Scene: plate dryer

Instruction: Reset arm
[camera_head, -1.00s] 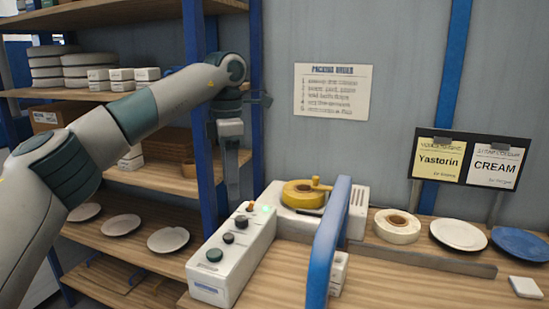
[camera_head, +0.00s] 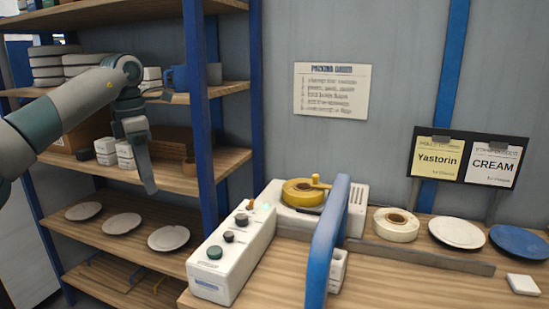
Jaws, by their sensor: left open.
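My left arm comes in from the left, and my left gripper (camera_head: 148,188) hangs pointing down in front of the wooden shelf unit. It is seen edge-on, and nothing shows held in it. It is clear of the white control box (camera_head: 232,258) and the machine with a yellow round top (camera_head: 306,193) on the workbench. My right gripper is out of view.
The shelf unit's blue post (camera_head: 200,140) stands just right of my left gripper. Plates (camera_head: 122,223) lie on a lower shelf. A blue upright panel (camera_head: 326,245) rises from the bench (camera_head: 410,289). A tape roll (camera_head: 397,224), a white plate (camera_head: 457,232) and a blue plate (camera_head: 521,243) lie at the right.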

